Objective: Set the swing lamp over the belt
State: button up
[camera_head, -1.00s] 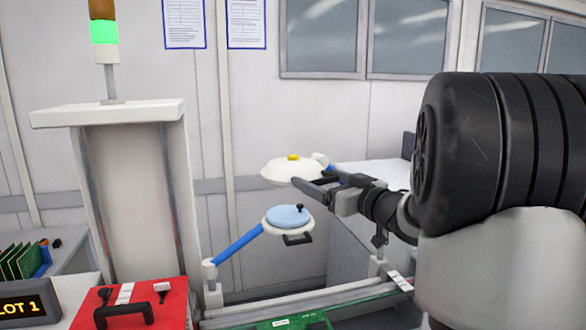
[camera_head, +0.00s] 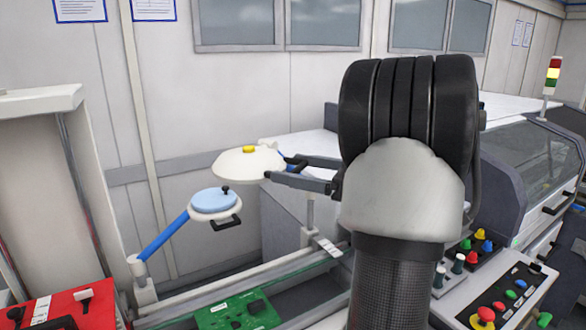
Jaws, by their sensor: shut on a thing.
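The white dome-shaped lamp (camera_head: 236,163) with a yellow knob on top hangs above the far side of the belt, left of my arm. Its blue arm is mostly hidden behind my gripper. My gripper (camera_head: 277,168) reaches in from the right and is shut on the lamp at its right side; the exact grip point is hard to see. A second swing unit, a pale blue disc (camera_head: 213,201) with a black knob and handle, sits on a blue arm lower left. The belt (camera_head: 290,296) runs below with green-edged rails and carries a green circuit board (camera_head: 237,314).
A red case (camera_head: 68,310) with black handles lies at lower left beside a grey cabinet (camera_head: 45,180). A control panel (camera_head: 500,297) with coloured buttons stands at lower right. My arm covers the centre right. A grey machine (camera_head: 530,165) with a dark window stands behind.

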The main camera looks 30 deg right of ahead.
jog(key=o, duration=1.5)
notch_tip(320, 180, up, 10)
